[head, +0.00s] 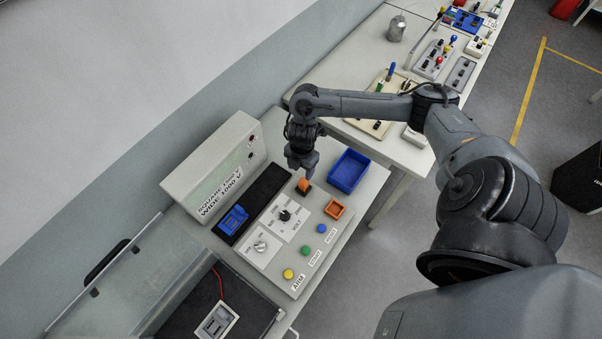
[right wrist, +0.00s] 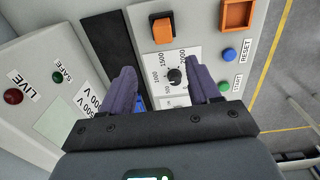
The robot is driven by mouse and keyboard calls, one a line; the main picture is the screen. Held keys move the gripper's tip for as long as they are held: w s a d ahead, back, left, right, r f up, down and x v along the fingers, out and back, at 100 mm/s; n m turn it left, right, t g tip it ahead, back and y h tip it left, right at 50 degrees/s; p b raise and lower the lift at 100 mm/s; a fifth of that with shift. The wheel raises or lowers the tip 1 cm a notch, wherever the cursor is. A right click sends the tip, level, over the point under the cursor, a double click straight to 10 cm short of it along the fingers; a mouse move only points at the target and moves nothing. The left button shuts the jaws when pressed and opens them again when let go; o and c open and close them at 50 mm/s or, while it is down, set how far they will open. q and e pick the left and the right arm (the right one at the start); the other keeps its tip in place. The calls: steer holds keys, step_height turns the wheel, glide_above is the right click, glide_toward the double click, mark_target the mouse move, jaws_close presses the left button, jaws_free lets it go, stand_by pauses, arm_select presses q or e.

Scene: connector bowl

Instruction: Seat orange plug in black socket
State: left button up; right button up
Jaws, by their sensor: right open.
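The orange plug (head: 303,184) stands in the black socket (head: 306,191) at the back edge of the control panel. In the right wrist view the orange plug (right wrist: 162,27) sits on the black socket (right wrist: 176,21), slightly off its middle; I cannot tell how deep it is in. My right gripper (head: 301,168) is just above and behind the plug in the head view. In the right wrist view the right gripper (right wrist: 160,85) has its fingers spread with nothing between them, and the plug lies beyond the fingertips. My left gripper is not in view.
An orange square holder (head: 334,208) and a blue bin (head: 349,171) are beside the socket. The panel has a voltage dial (head: 285,215) and blue, green and yellow buttons. A blue piece (head: 233,220) lies on a black strip. A grey-white meter box (head: 214,168) stands behind.

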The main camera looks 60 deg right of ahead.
steer(key=w+a+r+m+t+y, duration=0.15)
steer(key=a+m+t, duration=0.35)
steer(key=a, duration=1.9)
steer(key=s+d+r+m+g, duration=0.1)
steer(key=s+r+m, duration=0.1)
steer(key=s+m, duration=0.2)
steer(key=s+d+r+m+h, duration=0.1)
steer(key=s+d+r+m, duration=0.1)
steer(key=s+m, duration=0.3)
steer(key=shift+s+d+r+g, duration=0.3)
steer(key=shift+s+r+g, duration=0.15)
steer(key=shift+s, duration=0.8)
steer(key=shift+h, duration=0.25)
